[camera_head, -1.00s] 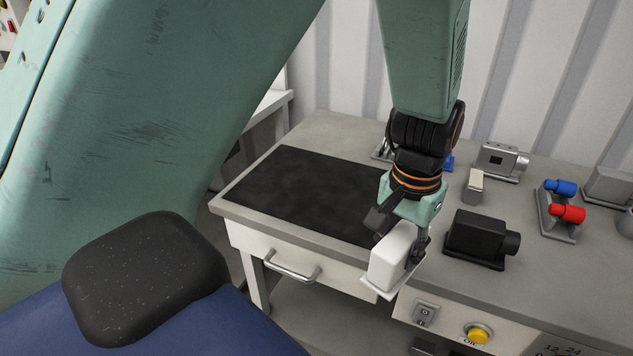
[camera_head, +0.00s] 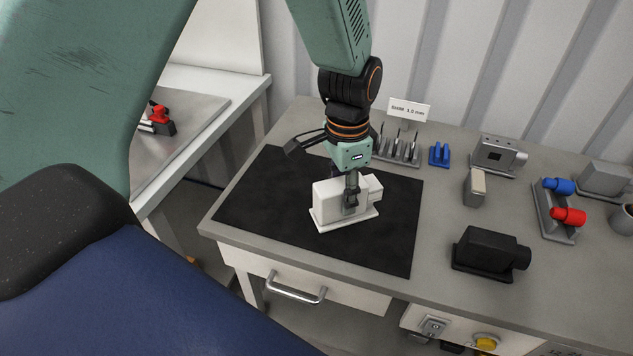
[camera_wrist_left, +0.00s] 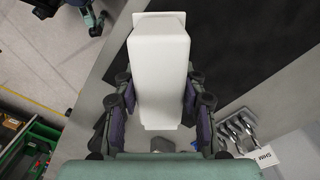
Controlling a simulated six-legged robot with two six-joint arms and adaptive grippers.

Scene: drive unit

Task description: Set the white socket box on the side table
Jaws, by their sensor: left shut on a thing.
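The white socket box (camera_head: 330,203) is a block with a flat base flange and a smaller stub at its right end. My left gripper (camera_head: 350,190) is shut on it, with one finger across its near side. The box shows over the black mat (camera_head: 270,205) on the workbench; whether its base touches the mat I cannot tell. In the left wrist view the box (camera_wrist_left: 160,70) sits between both finger pads. A second, lower table (camera_head: 190,100) stands at the left, partly hidden by my arm. My right gripper is not in view.
A black motor-like unit (camera_head: 490,250), a grey camera-like unit (camera_head: 497,155), a beige block (camera_head: 474,187) and a holder with red and blue parts (camera_head: 557,212) stand on the bench. A red and black item (camera_head: 158,118) lies on the left table. A gap separates the tables.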

